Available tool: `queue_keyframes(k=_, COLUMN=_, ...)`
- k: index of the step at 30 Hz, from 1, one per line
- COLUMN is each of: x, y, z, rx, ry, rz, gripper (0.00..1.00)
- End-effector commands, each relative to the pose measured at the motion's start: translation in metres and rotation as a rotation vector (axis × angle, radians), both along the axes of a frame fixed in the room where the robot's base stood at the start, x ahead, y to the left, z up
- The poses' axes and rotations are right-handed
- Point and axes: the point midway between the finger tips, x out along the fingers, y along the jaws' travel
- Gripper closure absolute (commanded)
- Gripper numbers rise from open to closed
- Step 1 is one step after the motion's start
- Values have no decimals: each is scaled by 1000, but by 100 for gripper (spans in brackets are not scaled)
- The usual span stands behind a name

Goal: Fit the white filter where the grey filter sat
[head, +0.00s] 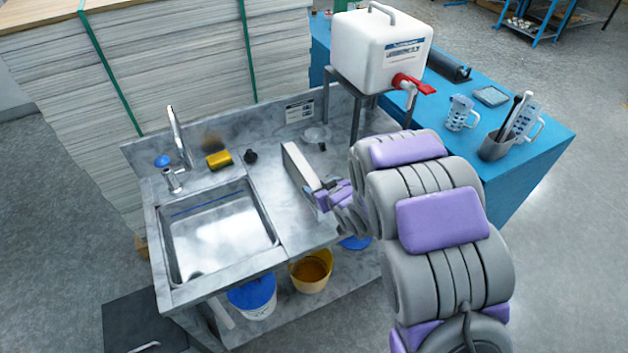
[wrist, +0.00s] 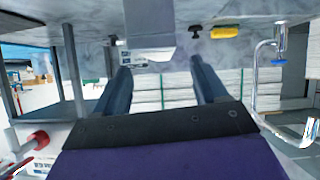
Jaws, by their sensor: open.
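My gripper (head: 326,194) is over the right part of the grey marbled counter, at the near end of a long pale box (head: 302,166). In the wrist view, which is upside down, my gripper (wrist: 160,64) has its two dark fingers apart with a wide gap. The pale box (wrist: 147,54) shows beyond and partly between them, and nothing is clearly gripped. I cannot tell whether this box is a filter or a holder. I cannot make out a separate white or grey filter. My arm hides part of the counter's right side.
A steel sink (head: 220,232) with a tap (head: 179,140) fills the counter's left. A yellow sponge (head: 219,159), a dark knob-like piece (head: 250,156) and a clear dish (head: 317,134) lie behind. A white tank (head: 378,52) with a red tap stands at the back right. Buckets (head: 311,271) sit below.

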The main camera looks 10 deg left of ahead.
Motion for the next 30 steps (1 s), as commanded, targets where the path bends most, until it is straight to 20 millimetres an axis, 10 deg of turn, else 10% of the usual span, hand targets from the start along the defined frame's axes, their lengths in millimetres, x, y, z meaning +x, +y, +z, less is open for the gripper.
queue_keyframes(k=23, x=-42, y=-32, z=30, rx=-14, ry=7, rz=-12, gripper=28)
queue_keyframes(k=30, x=-52, y=-97, z=53, rx=-160, ry=118, rz=-176, gripper=28)
